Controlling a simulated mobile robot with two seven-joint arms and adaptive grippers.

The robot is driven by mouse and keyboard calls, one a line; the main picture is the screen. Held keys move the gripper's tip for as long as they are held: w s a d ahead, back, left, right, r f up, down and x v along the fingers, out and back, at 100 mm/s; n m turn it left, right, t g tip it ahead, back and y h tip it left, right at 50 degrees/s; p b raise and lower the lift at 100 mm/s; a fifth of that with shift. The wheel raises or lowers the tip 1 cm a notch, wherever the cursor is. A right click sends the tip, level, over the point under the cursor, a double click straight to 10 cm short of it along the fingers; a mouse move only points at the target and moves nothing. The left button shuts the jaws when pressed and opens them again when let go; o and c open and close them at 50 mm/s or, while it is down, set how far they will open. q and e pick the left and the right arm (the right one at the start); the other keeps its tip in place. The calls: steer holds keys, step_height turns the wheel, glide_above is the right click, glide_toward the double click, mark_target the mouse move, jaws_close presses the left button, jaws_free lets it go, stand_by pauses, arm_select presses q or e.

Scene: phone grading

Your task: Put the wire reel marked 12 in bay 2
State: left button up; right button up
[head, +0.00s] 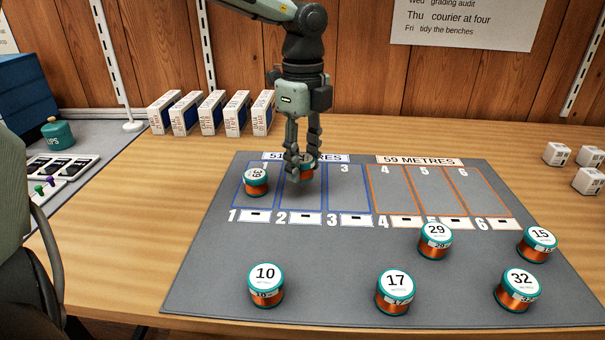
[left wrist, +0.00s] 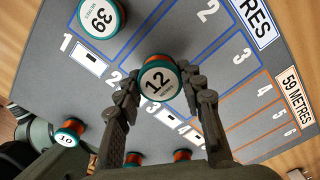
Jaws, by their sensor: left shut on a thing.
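The wire reel marked 12 (left wrist: 158,84) has a teal rim, copper wire and a white top. My left gripper (head: 304,163) is shut on it, pointing down, with one finger on each side. In the head view the fingers mostly hide the reel (head: 308,160). It is at the far part of bay 2 (head: 300,199), which has a blue outline. I cannot tell whether the reel touches the mat. The left gripper also shows in the left wrist view (left wrist: 162,92). My right gripper is not in view.
The reel marked 39 (head: 256,181) sits in bay 1, left of the gripper. Bay 3 (head: 347,190) is empty. Reels marked 10 (head: 266,285), 17 (head: 395,291), 29 (head: 435,241), 32 (head: 518,288) and 15 (head: 537,243) stand nearer on the grey mat (head: 330,300). Boxes (head: 210,112) stand behind.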

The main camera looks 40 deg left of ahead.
mark_target(302, 177)
arm_select(q)
step_height(302, 177, down, 3)
steer(key=shift+s+r, duration=0.1)
steer(key=shift+r, duration=0.05)
steer(key=shift+f, duration=0.5)
steer(key=o, duration=0.9)
steer(key=shift+o, duration=1)
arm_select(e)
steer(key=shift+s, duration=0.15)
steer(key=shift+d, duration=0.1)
